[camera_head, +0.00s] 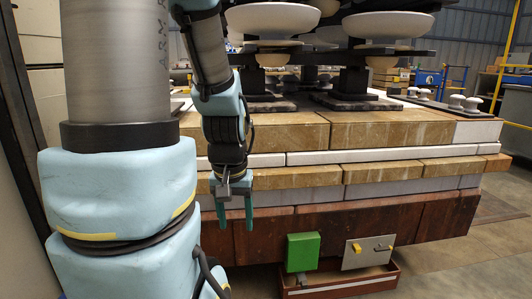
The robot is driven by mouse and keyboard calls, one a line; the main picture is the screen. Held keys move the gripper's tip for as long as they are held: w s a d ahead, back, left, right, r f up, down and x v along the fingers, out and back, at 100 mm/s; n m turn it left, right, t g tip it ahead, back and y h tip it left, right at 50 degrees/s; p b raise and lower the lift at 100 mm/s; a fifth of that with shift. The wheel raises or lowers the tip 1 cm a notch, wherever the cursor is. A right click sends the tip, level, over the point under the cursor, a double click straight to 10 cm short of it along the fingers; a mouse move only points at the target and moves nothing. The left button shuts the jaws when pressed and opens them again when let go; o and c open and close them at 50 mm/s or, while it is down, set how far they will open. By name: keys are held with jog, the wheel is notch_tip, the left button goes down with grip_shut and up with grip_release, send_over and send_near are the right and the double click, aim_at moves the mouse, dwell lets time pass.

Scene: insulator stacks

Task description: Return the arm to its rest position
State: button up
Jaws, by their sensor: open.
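My arm fills the left of the head view, with a grey tube and pale blue covers. Its far part hangs down in front of the brick-built base (380,133). My gripper (235,222) is at the lower end and points down. Its two teal fingers are apart, with nothing between them. The gripper hangs in front of the lower brick courses and the dark red bottom course. My near arm links hide the left part of the base.
Insulator stacks with white discs (385,27) stand on the base. A green box (302,252) and a metal plate with a yellow handle (368,252) are low on the front, above a red open tray (340,284). Floor (470,265) is clear at right.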

notch_tip(320, 180, up, 32)
jog(key=p, duration=3)
jog(key=shift+r+p, duration=0.15)
jog(key=shift+p, duration=0.15)
